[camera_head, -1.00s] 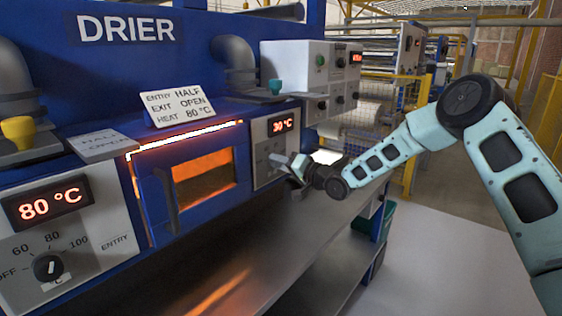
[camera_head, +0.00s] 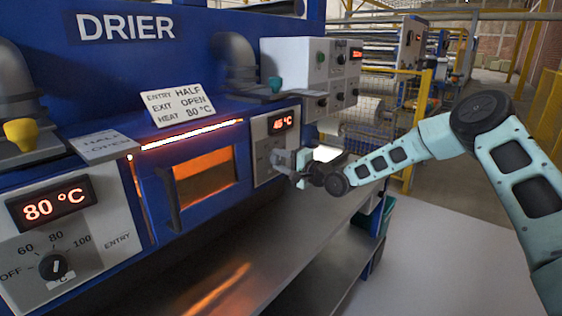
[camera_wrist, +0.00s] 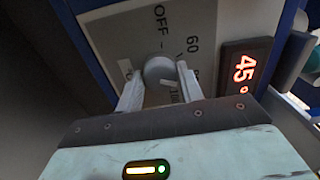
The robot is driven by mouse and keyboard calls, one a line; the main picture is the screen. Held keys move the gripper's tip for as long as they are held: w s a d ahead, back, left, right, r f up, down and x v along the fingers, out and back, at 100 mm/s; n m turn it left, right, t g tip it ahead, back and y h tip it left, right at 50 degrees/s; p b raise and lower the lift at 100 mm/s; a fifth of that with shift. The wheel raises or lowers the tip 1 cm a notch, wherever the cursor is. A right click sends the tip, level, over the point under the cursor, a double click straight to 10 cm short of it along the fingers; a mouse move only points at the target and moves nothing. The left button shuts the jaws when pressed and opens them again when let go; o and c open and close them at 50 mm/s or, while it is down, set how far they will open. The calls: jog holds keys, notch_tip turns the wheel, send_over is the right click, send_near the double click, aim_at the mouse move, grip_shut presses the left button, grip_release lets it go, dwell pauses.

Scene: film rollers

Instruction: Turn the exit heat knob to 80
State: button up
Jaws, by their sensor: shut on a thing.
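The exit heat knob (camera_wrist: 160,71) is a round grey dial on the light exit panel (camera_wrist: 120,42), below its red display (camera_wrist: 243,66), which reads 45 °C. The same display (camera_head: 283,124) shows in the head view. My gripper (camera_wrist: 158,85) has its two pale fingers on either side of the knob and is shut on it. In the head view my gripper (camera_head: 290,160) is against the lower part of the exit panel and hides the knob. Labels OFF and 60 show by the knob; the other marks are partly hidden.
The entry panel at left has a display (camera_head: 51,203) reading 80 °C and its own knob (camera_head: 53,265). A sign (camera_head: 178,105) reads entry half, exit open, heat 80 °C. Between the panels is a glowing oven window (camera_head: 205,175). A metal shelf (camera_head: 300,215) extends below my gripper.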

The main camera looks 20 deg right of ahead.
dwell(0.4)
jog(key=o, duration=1)
jog(key=b+v, duration=0.2)
jog(key=v, duration=1.5)
jog(key=shift+s+d+b, duration=0.15)
jog(key=shift+b, duration=0.25)
